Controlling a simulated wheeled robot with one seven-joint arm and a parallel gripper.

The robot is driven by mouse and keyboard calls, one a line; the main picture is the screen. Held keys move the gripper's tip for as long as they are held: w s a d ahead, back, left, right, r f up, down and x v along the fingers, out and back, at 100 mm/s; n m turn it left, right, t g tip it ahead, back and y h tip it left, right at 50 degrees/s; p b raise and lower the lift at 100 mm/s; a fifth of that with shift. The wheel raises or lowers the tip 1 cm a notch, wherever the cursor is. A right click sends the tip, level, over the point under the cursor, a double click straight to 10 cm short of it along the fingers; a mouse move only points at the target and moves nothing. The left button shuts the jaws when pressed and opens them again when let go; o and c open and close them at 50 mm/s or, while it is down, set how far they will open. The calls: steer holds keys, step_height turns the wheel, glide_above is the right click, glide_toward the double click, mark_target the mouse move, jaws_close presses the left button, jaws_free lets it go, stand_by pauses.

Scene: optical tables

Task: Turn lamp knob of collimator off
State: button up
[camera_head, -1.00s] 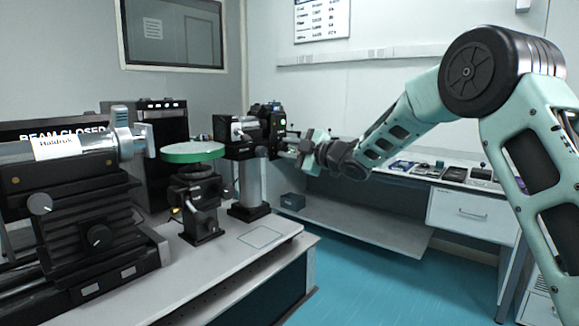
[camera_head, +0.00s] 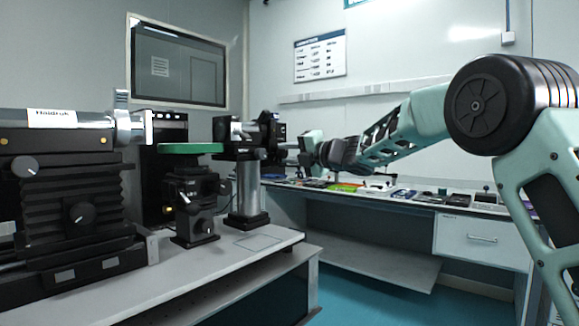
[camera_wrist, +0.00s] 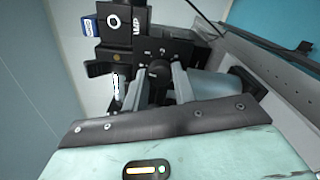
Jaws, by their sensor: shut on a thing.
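My gripper (camera_head: 292,147) reaches in from the right at the black collimator unit (camera_head: 262,135) on its post. In the wrist view, my gripper's two grey fingers (camera_wrist: 158,85) sit on either side of a dark round knob (camera_wrist: 158,70) on the black housing, and they are shut on it. White marks show on the housing (camera_wrist: 113,22) above the knob. In the head view the knob is hidden or too small to make out.
A green-topped stage (camera_head: 190,148) stands left of the post. A large labelled instrument (camera_head: 60,160) fills the left of the bench (camera_head: 190,285). A side desk (camera_head: 395,222) with small items runs behind my arm. Open floor (camera_head: 350,300) lies between them.

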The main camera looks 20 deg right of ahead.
steer(key=shift+f+n+b, duration=0.15)
steer(key=shift+n+b, duration=0.8)
steer(key=shift+n, duration=0.25)
steer(key=o, duration=1)
steer(key=shift+s+d, duration=0.1)
steer(key=v, duration=1.7)
steer(key=shift+b, duration=0.4)
